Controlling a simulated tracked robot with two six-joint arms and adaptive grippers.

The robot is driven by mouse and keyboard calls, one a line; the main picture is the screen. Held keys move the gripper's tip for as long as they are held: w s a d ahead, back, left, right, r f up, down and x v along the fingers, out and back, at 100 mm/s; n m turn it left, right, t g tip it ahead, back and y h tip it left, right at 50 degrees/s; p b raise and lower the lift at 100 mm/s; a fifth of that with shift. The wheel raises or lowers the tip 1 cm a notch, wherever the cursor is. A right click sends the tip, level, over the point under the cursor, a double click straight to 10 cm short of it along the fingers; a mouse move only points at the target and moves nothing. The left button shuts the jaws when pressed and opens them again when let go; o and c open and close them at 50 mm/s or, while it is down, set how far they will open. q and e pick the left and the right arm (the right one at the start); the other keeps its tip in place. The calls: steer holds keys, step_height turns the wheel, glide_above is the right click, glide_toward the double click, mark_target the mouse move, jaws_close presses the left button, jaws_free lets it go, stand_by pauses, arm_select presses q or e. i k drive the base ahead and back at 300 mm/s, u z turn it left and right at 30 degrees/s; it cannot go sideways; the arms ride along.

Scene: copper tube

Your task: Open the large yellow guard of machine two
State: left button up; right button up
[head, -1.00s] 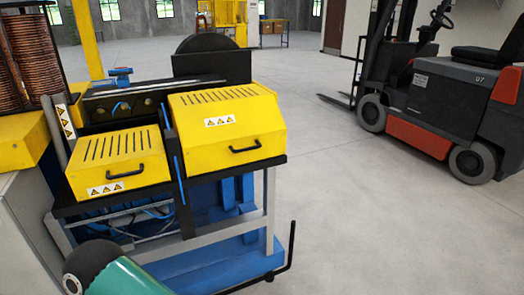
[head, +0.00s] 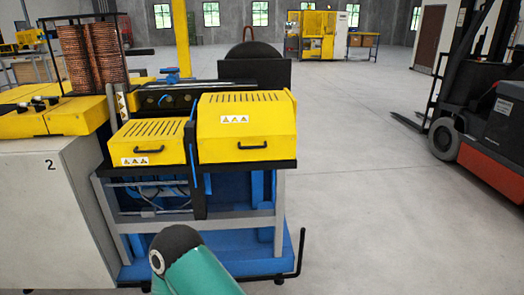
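The large yellow guard (head: 245,125) of the machine is shut, on the right half of the machine top in the head view. It has vent slots along its top, a warning label and a black handle (head: 252,145) on its front. A smaller yellow guard (head: 147,142) with its own handle is to its left, also shut. The cabinet (head: 45,210) at left carries the number 2. Neither gripper is in view. A green and black arm part of mine shows at the bottom, in front of the machine and below the guards.
A blue base (head: 240,262) with a black bent bar (head: 299,255) juts out at the machine's lower right. Copper coils (head: 88,58) stand at the left. A forklift (head: 480,120) is parked at the right. The grey floor (head: 370,210) between machine and forklift is clear.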

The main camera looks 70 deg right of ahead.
mark_target(253, 126)
steer(key=z, duration=0.35)
steer(key=i, duration=0.8)
steer(key=z, duration=0.9)
steer(key=i, duration=0.6)
steer(key=z, duration=0.25)
steer(key=k, duration=0.9)
steer(key=z, duration=0.15)
steer(key=i, duration=0.9)
steer(key=u, duration=0.05)
